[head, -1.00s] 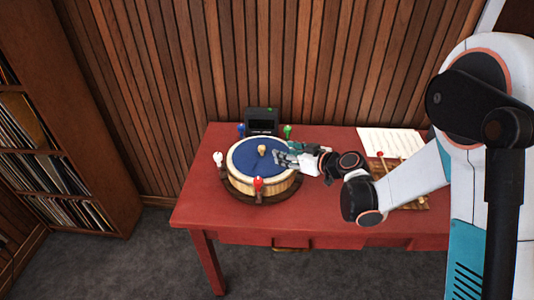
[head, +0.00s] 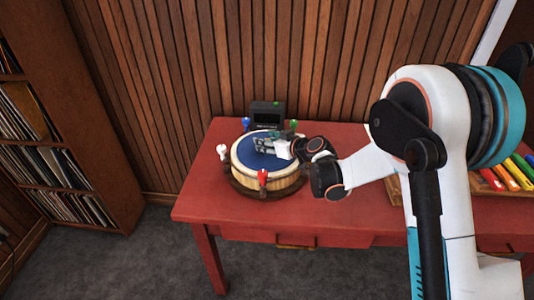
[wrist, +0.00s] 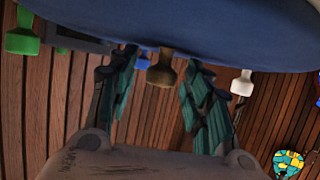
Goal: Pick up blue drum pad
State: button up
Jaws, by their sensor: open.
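The drum pad has a round blue top (head: 250,158) and a pale wooden side, and sits on a dark base at the left of the red table. My gripper (head: 262,144) is open over the pad, reaching in from the right. In the wrist view the blue top (wrist: 170,25) fills the upper edge. A brown knob (wrist: 161,72) shows between my spread fingers, with no clear contact; in the head view my gripper hides it.
White (head: 222,151), red (head: 262,178), blue (head: 246,122) and green (head: 293,125) pegs stand around the drum. A black box (head: 267,114) is behind it. Coloured bars (head: 512,174) lie at the table's right. The front left of the red table (head: 205,205) is clear.

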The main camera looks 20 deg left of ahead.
jog(key=shift+w+a+f, duration=0.1)
jog(key=shift+a, duration=0.1)
grip_shut()
jog(key=shift+r, duration=0.2)
